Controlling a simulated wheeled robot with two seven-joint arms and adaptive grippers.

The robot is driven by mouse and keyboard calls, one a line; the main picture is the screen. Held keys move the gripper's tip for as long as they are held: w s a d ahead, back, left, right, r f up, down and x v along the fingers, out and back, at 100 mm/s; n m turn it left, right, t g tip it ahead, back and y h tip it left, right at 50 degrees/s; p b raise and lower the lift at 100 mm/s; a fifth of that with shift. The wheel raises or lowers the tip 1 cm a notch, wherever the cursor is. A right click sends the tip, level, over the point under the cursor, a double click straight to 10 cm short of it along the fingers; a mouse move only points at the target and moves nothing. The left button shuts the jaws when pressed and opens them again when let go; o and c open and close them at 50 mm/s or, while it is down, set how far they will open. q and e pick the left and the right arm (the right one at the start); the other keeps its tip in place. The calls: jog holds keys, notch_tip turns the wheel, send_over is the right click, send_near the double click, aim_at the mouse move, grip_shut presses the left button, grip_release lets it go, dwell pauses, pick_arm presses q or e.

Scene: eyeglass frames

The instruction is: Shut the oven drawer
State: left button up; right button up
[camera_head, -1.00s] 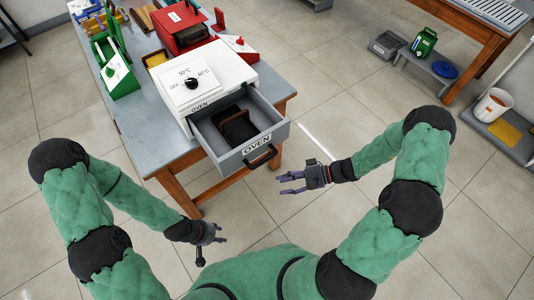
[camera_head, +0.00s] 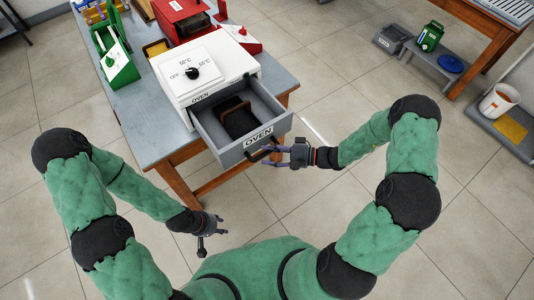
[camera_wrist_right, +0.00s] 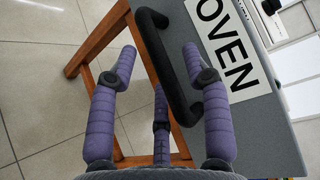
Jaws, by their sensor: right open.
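The white oven (camera_head: 203,68) stands on the table, with its grey drawer (camera_head: 238,146) pulled open toward me. The drawer front bears an "OVEN" label (camera_head: 258,137) and a dark handle (camera_head: 268,150). A dark item with a brown rim (camera_head: 238,118) lies inside the drawer. My right gripper (camera_head: 272,158) is open at the drawer handle. In the right wrist view its purple fingers (camera_wrist_right: 155,65) are spread on either side of the black handle (camera_wrist_right: 166,65); contact cannot be made out. My left gripper (camera_head: 208,240) hangs low, away from the drawer, and its opening is unclear.
The grey table (camera_head: 135,118) also holds a green device (camera_head: 116,58), a red device (camera_head: 187,22) and a red-and-white wedge (camera_head: 240,38). A low shelf with a green container (camera_head: 430,37) and a white bucket (camera_head: 497,100) stand at right. The floor between is clear.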

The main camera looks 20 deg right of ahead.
jog(key=shift+w+a+f, duration=0.1)
jog(key=shift+w+a, duration=0.1)
jog(key=shift+a, duration=0.35)
grip_shut()
jog(key=shift+w, duration=0.1)
